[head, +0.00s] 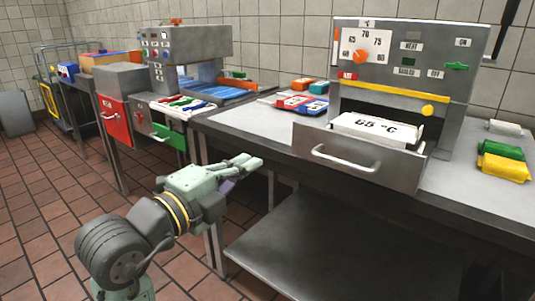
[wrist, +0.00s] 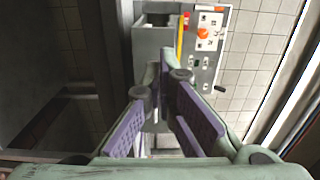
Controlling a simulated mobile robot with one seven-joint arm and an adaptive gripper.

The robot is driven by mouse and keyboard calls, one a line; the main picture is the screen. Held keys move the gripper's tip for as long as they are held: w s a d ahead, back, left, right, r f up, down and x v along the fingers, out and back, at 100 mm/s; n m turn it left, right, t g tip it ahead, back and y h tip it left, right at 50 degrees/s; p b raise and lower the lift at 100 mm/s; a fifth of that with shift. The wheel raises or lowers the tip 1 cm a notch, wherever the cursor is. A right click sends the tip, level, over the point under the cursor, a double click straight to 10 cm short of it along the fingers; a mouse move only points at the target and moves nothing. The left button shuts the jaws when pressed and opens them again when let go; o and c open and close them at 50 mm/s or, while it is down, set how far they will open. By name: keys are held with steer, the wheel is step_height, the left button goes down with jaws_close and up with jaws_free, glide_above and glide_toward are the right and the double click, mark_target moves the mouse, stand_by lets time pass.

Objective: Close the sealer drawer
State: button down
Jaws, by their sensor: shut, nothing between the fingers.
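The sealer (head: 405,62) is a grey machine with an orange dial and a yellow strip, standing on the metal table. Its drawer (head: 352,160) is pulled out toward the front, with a bar handle on its face and a white block (head: 375,128) marked 65 °C inside. My gripper (head: 252,163) is shut and empty, left of the drawer front and apart from it, in front of the table edge. In the wrist view my gripper's purple-padded fingers (wrist: 165,68) point toward the sealer (wrist: 205,35), which appears turned sideways; the fingers partly hide what lies ahead.
The metal table (head: 245,128) has a front edge close to my gripper and a lower shelf (head: 340,240). Green and yellow packs (head: 503,167) lie right of the sealer. Small coloured packs (head: 300,103) lie left of it. Another machine (head: 190,50) stands farther left. The tiled floor is clear at left.

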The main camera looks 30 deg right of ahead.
mark_target(300, 139)
steer(key=shift+m+g, duration=0.3)
steer(key=p+x, duration=0.1)
steer(key=x, duration=0.3)
steer(key=p+x, duration=0.1)
steer(key=x, duration=0.4)
steer(key=p+x, duration=0.1)
steer(key=x, duration=0.4)
steer(key=shift+s+d+f, duration=0.2)
steer(key=shift+d, duration=0.05)
steer(key=b+x, duration=0.1)
steer(key=x, duration=2.4)
steer(key=shift+w+d+r, duration=0.1)
steer(key=shift+w+d, duration=0.05)
steer(key=shift+d, duration=0.1)
steer(key=shift+w+r, duration=0.1)
steer(key=shift+r, duration=0.1)
steer(key=shift+a, duration=0.1)
